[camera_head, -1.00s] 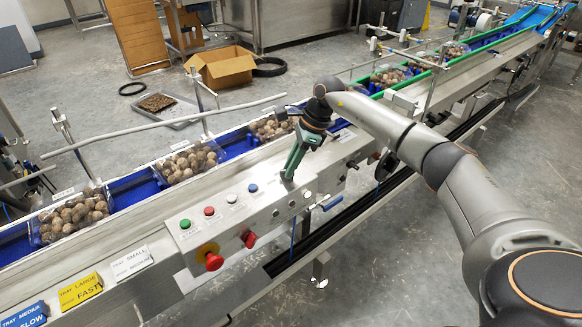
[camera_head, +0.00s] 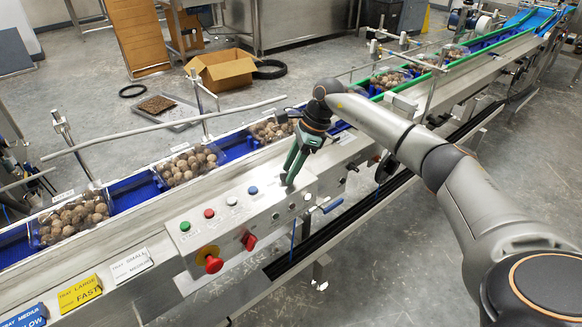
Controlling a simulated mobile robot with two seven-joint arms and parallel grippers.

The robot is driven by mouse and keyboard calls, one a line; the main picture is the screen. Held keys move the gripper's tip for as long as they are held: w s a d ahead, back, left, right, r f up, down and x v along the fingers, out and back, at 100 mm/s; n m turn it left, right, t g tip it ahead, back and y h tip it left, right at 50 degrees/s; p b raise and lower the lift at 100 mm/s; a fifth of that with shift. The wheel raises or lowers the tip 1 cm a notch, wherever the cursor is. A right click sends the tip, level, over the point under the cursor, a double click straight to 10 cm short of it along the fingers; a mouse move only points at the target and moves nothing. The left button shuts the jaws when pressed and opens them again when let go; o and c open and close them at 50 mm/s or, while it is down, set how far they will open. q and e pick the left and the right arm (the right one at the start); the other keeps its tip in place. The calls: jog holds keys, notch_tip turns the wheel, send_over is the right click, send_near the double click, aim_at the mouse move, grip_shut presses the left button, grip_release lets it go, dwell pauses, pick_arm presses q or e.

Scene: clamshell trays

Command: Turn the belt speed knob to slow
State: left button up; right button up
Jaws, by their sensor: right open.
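The control panel (camera_head: 186,250) is a sloped metal box on the conveyor's near side. Its top has green, red, white and blue buttons. A red mushroom button (camera_head: 213,264) on a yellow disc and a red knob (camera_head: 249,241) sit on its front face, with several small dark controls (camera_head: 291,207) to their right. No label I can read marks which is the belt speed knob. My right gripper (camera_head: 288,182), with green-grey fingers, points down over the panel's right end, near the blue button. It holds nothing that I can see. My left gripper is out of view.
Clear trays of brown round items (camera_head: 190,166) sit on the blue belt. Blue (camera_head: 25,316), yellow (camera_head: 80,292) and white (camera_head: 131,265) signs lie along the near rail. A cardboard box (camera_head: 222,70) stands on the floor behind. Floor right of the panel is clear.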

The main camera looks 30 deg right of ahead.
jog(key=v, duration=1.2)
jog(key=shift+r+p, duration=0.3)
jog(key=shift+p, duration=0.15)
